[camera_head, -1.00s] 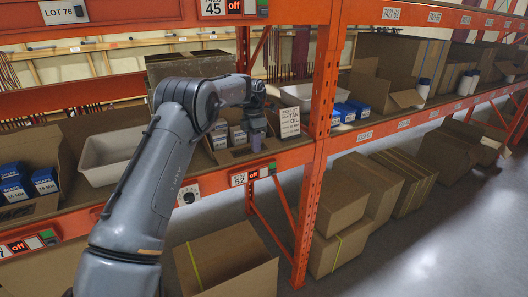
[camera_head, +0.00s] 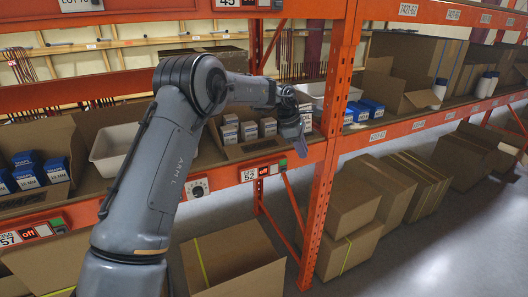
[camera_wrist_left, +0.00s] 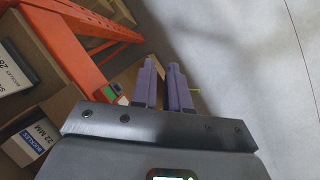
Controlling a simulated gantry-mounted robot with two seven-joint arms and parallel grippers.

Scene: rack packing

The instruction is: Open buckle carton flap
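The brown carton (camera_head: 247,149) with several small blue-and-white boxes (camera_head: 248,131) stands on the shelf behind my left forearm. In the left wrist view a box labelled BUCKLES 22 MM (camera_wrist_left: 29,143) sits in a brown carton at the lower left. My left gripper (camera_head: 299,147) is at the right of this carton, in front of the shelf edge near the orange upright. Its two purple fingers (camera_wrist_left: 162,64) are almost together, with nothing visible between them. I cannot see the fingers touching any flap. My right gripper is not in view.
The orange upright (camera_head: 326,170) stands just right of my left gripper. A white tray (camera_head: 112,146) and a carton of blue boxes (camera_head: 40,172) are left on the shelf. An open carton (camera_head: 236,262) stands below. The grey floor (camera_head: 430,240) is clear.

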